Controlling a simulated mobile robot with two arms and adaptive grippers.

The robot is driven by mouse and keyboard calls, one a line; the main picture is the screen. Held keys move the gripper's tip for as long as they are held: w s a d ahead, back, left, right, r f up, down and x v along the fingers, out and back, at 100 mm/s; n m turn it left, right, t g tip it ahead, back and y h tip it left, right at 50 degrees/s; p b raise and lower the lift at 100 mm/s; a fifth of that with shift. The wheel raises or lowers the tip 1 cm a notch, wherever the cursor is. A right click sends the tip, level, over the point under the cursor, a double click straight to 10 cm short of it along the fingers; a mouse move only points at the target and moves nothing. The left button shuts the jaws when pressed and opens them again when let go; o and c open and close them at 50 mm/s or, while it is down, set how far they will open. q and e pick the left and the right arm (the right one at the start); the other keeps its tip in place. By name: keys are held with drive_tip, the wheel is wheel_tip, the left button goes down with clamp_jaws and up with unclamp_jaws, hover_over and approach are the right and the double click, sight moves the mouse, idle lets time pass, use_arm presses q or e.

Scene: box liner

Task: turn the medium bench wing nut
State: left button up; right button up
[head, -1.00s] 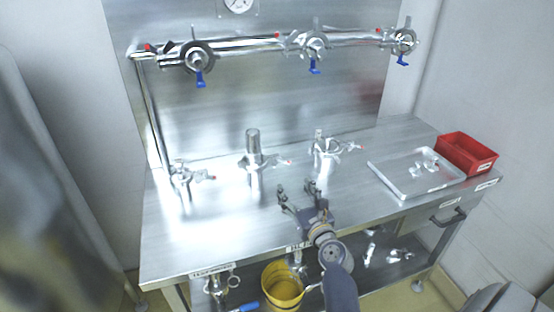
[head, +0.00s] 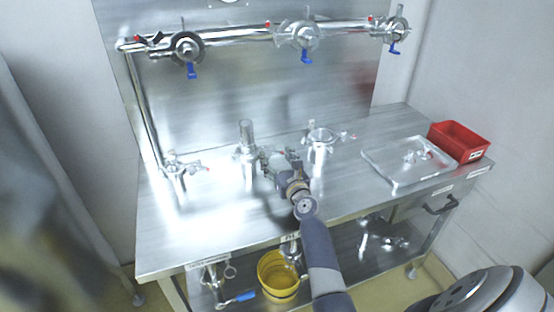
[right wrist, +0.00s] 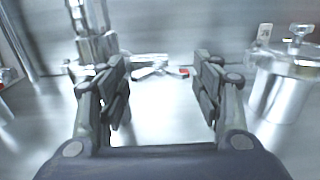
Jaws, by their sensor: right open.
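The middle bench fitting (head: 246,135), an upright steel tube with a clamp, stands on the bench in the head view. My right gripper (head: 270,160) is just to its right and covers its clamp's right side. In the right wrist view the tube (right wrist: 93,25) is at upper left, beyond the left finger. A metal clamp arm, seemingly the wing nut (right wrist: 152,70) with a red tip, shows between the open fingers of my right gripper (right wrist: 160,75), beyond them and apparently untouched. My left gripper is not in view.
A left fitting (head: 175,170) and a wider right fitting (head: 320,145) stand on the bench (head: 225,220). A steel tray (head: 385,170) and red bin (head: 458,142) are at right. A valved pipe (head: 245,38) runs behind. A yellow bucket (head: 278,285) is below.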

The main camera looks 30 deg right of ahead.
drive_tip(key=shift+c, duration=0.8)
drive_tip(key=c, duration=0.6)
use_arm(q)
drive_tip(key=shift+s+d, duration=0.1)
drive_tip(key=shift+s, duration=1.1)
use_arm(e)
drive_tip(key=shift+c, duration=0.2)
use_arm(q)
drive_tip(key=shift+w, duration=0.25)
use_arm(e)
drive_tip(key=shift+n, duration=1.1)
drive_tip(key=n, duration=0.7)
drive_tip(key=shift+a, duration=0.1)
drive_tip(key=n, duration=0.4)
drive_tip(key=shift+n+p, duration=0.35)
drive_tip(key=shift+n, duration=0.05)
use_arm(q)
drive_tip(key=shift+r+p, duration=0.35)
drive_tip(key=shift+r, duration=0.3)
use_arm(e)
drive_tip(key=shift+f+n, duration=0.1)
drive_tip(key=shift+n, duration=2.4)
